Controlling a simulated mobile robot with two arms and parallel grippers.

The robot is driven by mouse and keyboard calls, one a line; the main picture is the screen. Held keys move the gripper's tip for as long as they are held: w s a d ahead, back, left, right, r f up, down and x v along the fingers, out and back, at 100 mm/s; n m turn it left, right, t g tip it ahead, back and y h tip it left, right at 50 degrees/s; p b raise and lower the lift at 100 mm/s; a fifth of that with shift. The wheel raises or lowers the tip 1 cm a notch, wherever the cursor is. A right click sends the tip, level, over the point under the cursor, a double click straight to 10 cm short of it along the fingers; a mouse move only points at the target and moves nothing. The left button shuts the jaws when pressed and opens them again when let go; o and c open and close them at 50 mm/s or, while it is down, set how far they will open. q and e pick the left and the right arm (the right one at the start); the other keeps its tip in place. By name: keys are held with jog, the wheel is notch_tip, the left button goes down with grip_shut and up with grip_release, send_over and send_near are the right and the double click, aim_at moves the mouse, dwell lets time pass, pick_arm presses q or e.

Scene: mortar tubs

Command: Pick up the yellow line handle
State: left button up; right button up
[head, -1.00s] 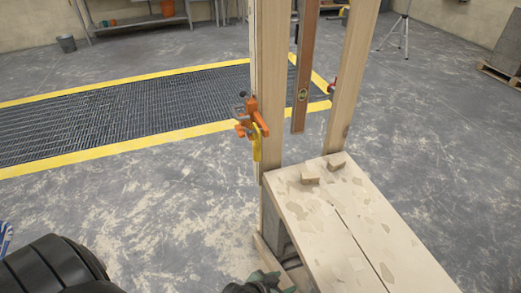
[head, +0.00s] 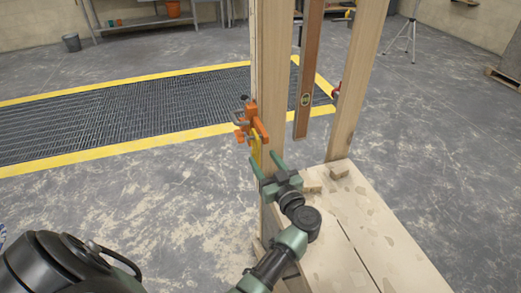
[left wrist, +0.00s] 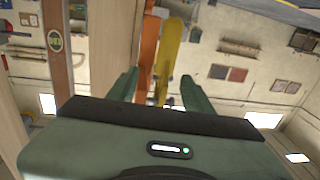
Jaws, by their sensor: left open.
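The yellow line handle (head: 256,146) hangs upright beside the wooden post, just under an orange clamp (head: 252,122). My left gripper (head: 265,160) is open and empty, with its green fingers pointing up at the handle's lower part, which they partly cover. In the left wrist view the yellow handle (left wrist: 172,48) lies ahead, in the gap between the two fingertips (left wrist: 157,78), nearer the right one. The orange piece (left wrist: 149,45) is just left of it. I cannot tell whether the fingers touch the handle. My right gripper is not in view.
The wooden post (head: 275,75) stands close behind the gripper, with a second post (head: 357,80) and a hanging spirit level (head: 307,85) to the right. A plank-topped bench (head: 375,235) with wood scraps lies below.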

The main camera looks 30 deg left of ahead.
pick_arm(q)
jog(key=b+x, duration=0.5)
jog(key=x, duration=0.3)
jog(key=shift+s+a+g, duration=0.3)
jog(key=shift+a, duration=0.05)
jog(key=shift+f, duration=0.1)
grip_shut()
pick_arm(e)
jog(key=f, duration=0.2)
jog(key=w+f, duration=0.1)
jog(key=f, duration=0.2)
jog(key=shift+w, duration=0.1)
